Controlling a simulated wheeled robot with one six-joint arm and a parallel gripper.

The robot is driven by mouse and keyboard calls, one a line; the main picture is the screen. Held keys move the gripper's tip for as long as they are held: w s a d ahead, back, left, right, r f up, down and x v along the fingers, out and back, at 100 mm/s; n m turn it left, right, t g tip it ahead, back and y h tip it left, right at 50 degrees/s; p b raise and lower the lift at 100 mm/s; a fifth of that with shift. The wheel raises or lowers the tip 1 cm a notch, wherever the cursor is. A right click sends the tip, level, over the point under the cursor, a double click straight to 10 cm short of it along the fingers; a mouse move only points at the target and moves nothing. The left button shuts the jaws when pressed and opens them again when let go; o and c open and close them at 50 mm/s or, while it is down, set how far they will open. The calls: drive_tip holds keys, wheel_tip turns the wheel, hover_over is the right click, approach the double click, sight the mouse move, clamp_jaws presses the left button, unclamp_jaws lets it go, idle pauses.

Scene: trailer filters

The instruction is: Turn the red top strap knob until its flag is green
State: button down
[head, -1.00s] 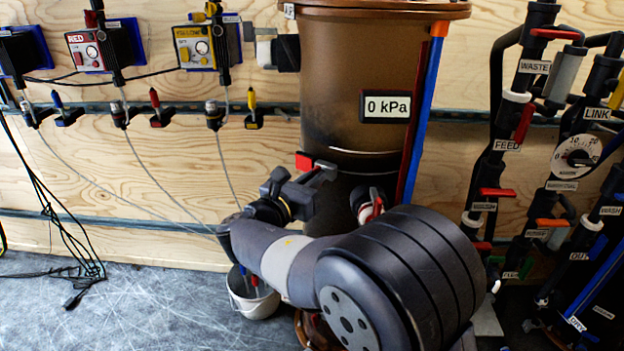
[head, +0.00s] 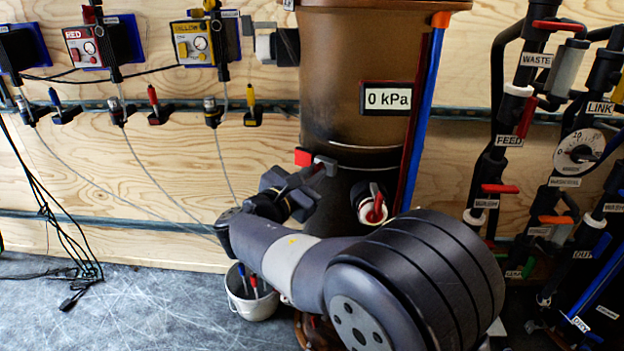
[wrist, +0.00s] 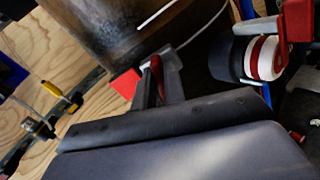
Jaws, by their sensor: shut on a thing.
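My gripper (head: 325,166) reaches up to the front of the brown tank, below the 0 kPa display. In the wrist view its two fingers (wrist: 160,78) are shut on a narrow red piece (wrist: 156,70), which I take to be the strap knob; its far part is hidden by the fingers. A red flag-like block (head: 303,158) sits just left of the fingertips; it also shows in the wrist view (wrist: 126,84). No green shows on it. A thin pale line, perhaps the strap, crosses the tank just above the fingers.
A white fitting with a red handle (head: 373,208) sticks out right of my gripper, close by. A white bucket (head: 254,302) with tools stands on the floor below. Pipes and valves (head: 490,190) fill the right side. Thin hoses hang on the left wall.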

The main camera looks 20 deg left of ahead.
drive_tip(key=shift+m+b, duration=0.3)
drive_tip(key=shift+m, duration=0.3)
drive_tip(key=c, duration=1.5)
unclamp_jaws()
drive_tip(key=shift+s, duration=0.15)
drive_tip(key=p+v, duration=0.2)
drive_tip(key=v, duration=0.8)
drive_tip(key=shift+s, duration=0.3)
